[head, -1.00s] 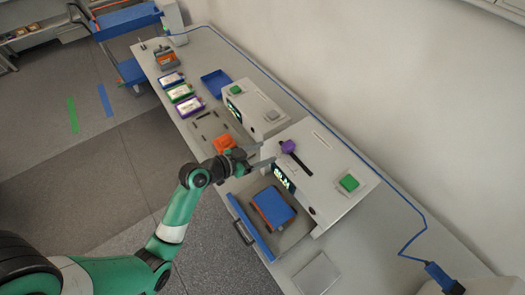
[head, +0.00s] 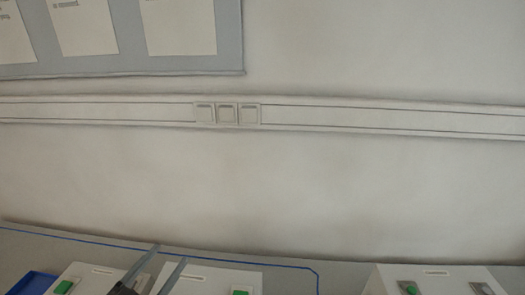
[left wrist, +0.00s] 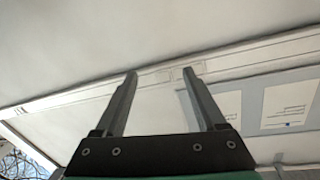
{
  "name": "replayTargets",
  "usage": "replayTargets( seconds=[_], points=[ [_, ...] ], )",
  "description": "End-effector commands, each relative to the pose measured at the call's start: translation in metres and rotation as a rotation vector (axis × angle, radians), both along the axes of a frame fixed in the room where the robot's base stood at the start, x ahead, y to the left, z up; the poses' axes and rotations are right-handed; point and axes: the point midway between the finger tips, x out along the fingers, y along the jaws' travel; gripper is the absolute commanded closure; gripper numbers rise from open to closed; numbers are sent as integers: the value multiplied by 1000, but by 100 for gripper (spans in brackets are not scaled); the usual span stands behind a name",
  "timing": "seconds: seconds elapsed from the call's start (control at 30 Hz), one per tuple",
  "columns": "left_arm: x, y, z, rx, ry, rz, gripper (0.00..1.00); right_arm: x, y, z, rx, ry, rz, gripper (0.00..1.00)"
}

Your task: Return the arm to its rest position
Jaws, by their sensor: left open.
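My left gripper (head: 168,262) shows at the bottom of the head view, in front of a white cycler box (head: 215,277). Its two grey fingers point up and stand apart, with nothing between them. The rest of the left arm is out of the head view. My right gripper is in neither view.
More white boxes with green buttons stand at the bottom left (head: 92,278) and bottom right (head: 440,279). A wall trunking (head: 380,114) with switches and a notice board (head: 120,40) are above. The wall area is clear.

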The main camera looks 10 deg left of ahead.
Motion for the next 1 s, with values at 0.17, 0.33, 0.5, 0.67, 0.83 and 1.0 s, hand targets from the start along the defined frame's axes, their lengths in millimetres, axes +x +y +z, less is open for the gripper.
replayTargets(
  seconds=[0.17,0.33,0.5,0.67,0.83,1.0],
  points=[
    [-3,-51,162,37,-275,-41,28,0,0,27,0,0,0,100],
    [-48,-84,302,-22,-553,-44,28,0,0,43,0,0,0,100],
    [-111,-78,392,-155,-786,-5,28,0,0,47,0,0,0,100],
    [-131,-57,401,-308,-834,22,28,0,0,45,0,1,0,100],
    [-130,-58,400,-331,-828,10,28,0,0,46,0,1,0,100],
    [-129,-58,400,-328,-827,11,28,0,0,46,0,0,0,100]
  ],
)
